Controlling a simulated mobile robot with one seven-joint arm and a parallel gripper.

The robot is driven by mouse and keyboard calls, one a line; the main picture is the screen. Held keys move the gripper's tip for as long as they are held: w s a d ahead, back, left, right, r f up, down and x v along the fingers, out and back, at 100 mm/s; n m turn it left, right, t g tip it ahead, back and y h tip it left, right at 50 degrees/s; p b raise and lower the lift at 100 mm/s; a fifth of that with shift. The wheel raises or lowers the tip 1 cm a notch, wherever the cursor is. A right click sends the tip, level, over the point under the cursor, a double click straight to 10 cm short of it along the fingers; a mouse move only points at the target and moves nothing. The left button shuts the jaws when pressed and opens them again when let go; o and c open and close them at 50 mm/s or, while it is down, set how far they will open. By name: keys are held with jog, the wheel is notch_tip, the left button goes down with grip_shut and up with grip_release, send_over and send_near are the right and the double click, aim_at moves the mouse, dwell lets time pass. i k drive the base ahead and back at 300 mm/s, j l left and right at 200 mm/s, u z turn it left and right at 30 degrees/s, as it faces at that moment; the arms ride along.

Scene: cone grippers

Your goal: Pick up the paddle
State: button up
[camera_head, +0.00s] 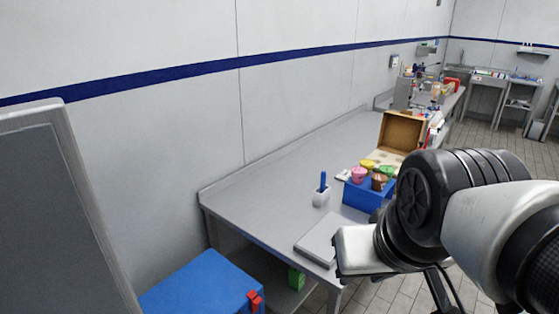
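A blue upright stick (323,181), likely the paddle's handle, stands in a small white holder (321,197) on the grey metal table (250,190). Its lower part is hidden inside the holder. My arm fills the right side of the view, in front of the table's right end. A dark part at my arm's end, perhaps my gripper (437,292), shows at the bottom edge, to the right of and well apart from the stick. Its fingers cannot be made out, so I cannot tell whether it is open or shut.
A blue box (366,195) with several coloured tubs stands right of the holder. An open brown box (403,131) stands behind it. A flat grey plate (320,240) lies at the table's front. A blue box (205,286) stands low at front left. The table's left part is clear.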

aim_at(323, 174)
jog(key=u, duration=3.15)
jog(key=z, duration=3.3)
jog(key=i+l+u, duration=0.1)
jog(key=u, duration=0.5)
jog(key=i+l+u, duration=0.1)
jog(key=l+u, duration=0.15)
jog(key=l, duration=0.35)
jog(key=i+l+u, duration=0.2)
jog(key=l, duration=0.4)
jog(key=k+j, duration=0.05)
jog(key=k, duration=0.05)
